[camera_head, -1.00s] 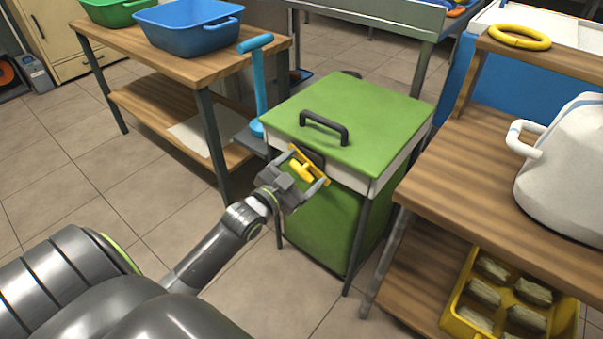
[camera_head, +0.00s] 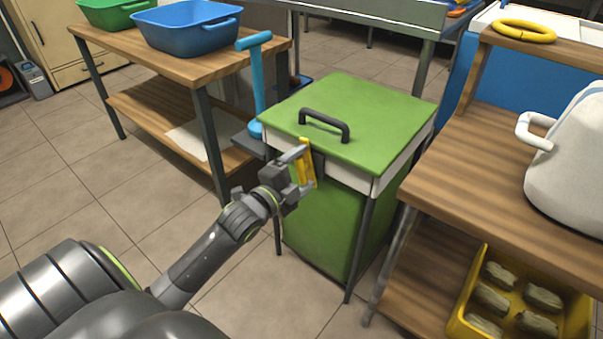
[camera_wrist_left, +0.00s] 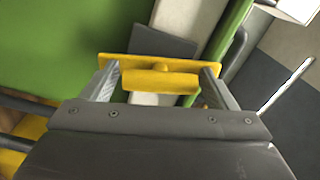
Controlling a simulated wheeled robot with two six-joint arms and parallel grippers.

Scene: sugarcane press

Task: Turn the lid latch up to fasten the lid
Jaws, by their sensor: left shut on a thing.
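The green press box (camera_head: 325,225) stands in the middle of the head view with its green lid (camera_head: 370,115) down flat on top. A black handle (camera_head: 324,125) sits on the lid. The yellow lid latch (camera_head: 306,163) is on the front face near the lid's edge and stands close to upright. My left gripper (camera_head: 303,168) is shut on the latch, its two fingers at the latch's ends. The left wrist view shows the yellow latch (camera_wrist_left: 160,80) between both fingers, with a dark plate (camera_wrist_left: 160,42) behind it. My right gripper is not in view.
A wooden table with a blue tub (camera_head: 188,27) stands at left, beside a blue T-handled lever (camera_head: 257,85). At right, a wooden bench (camera_head: 470,170) holds a white vessel (camera_head: 570,165) and a yellow ring (camera_head: 525,31). A yellow crate (camera_head: 465,300) is below.

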